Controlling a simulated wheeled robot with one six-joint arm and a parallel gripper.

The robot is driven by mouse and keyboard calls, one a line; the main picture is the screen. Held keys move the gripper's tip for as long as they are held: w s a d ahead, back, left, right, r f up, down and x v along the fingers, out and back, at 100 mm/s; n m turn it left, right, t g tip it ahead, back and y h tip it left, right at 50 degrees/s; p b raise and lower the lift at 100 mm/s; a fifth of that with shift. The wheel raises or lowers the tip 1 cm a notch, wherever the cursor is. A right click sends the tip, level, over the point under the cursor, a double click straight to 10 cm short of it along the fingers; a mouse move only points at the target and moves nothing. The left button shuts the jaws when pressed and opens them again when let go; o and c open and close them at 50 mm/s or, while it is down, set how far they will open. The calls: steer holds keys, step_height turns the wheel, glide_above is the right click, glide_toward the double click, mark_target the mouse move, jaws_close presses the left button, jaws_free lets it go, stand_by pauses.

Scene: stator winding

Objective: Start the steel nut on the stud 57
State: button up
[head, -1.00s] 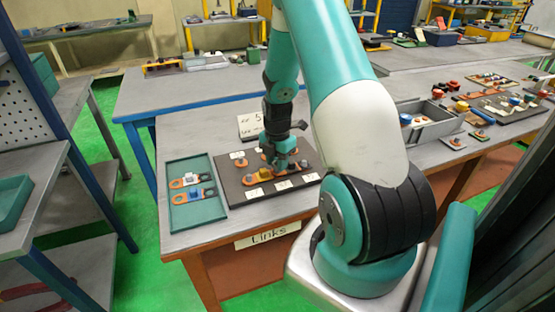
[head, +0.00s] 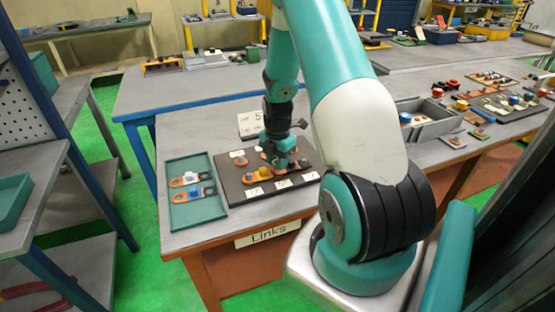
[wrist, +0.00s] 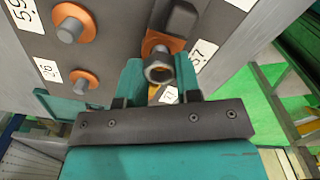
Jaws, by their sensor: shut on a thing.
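The steel nut (wrist: 159,71) is a grey ring between the two teal fingertips of my gripper (wrist: 159,78) in the wrist view. My gripper is shut on it. A label reading 57 (wrist: 203,55) lies to the right of the nut. An orange link end (wrist: 160,41) shows just beyond the nut, beside a dark block. The stud 57 itself is not clearly seen; the nut and fingers may cover it, and I cannot tell whether they touch. In the head view my gripper (head: 281,162) points down over the dark board (head: 234,196).
Other studs with orange washers stand on the board, one by label 58 (wrist: 48,69) and one by label 59 (wrist: 25,14). A green tray (head: 194,214) with links lies left of the board. A grey bin (head: 424,128) is to the right.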

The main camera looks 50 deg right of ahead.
steer(key=shift+f+b, duration=0.4)
steer(key=shift+f, duration=0.4)
stand_by(1.5)
steer(key=m, duration=0.6)
steer(key=shift+s+a, duration=0.1)
steer(key=o, duration=0.9)
steer(key=shift+r+p, duration=3)
steer(key=shift+r, duration=0.6)
